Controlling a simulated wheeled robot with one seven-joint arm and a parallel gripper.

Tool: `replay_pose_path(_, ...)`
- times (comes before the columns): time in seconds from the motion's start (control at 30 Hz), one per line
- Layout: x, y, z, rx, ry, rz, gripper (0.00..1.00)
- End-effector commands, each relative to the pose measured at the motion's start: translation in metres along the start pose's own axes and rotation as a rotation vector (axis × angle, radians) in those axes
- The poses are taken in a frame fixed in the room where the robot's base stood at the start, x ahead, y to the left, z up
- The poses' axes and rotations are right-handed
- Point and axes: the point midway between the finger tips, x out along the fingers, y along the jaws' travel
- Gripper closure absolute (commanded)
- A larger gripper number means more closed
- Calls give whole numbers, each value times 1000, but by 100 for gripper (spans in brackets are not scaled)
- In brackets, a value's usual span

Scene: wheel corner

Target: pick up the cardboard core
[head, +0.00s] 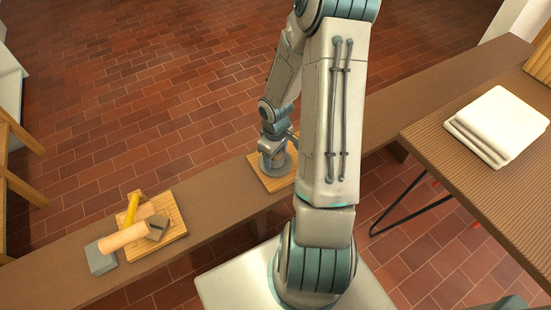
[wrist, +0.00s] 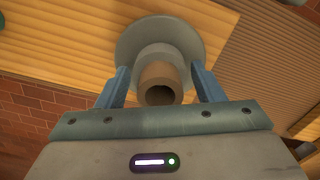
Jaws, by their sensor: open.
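The cardboard core (wrist: 158,72) is a short brown hollow tube, its dark open end facing the wrist camera. It stands at a grey round stand (wrist: 133,42) with a wide disc and a narrower collar. My gripper (wrist: 160,68) is open, with one blue finger on each side of the core and collar. Gaps show between the fingers and the core. In the head view my gripper (head: 273,146) is low over the grey stand (head: 285,167) on a wooden board (head: 258,172). The core cannot be made out there behind my arm.
A second board (head: 172,213) on the long brown bench (head: 222,204) bears a tan cylinder (head: 122,236), a yellow-handled item (head: 132,207) and a small brown block (head: 157,227). A grey block (head: 100,258) is beside it. White folded cloth (head: 500,122) lies on the right table (head: 440,140).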

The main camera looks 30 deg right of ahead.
Motion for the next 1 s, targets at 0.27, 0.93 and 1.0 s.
replay_pose_path(0.27,5,0,0,-1,0,1,41)
replay_pose_path(0.93,-10,0,0,0,2,2,86)
replay_pose_path(1.0,-19,0,0,0,1,2,86)
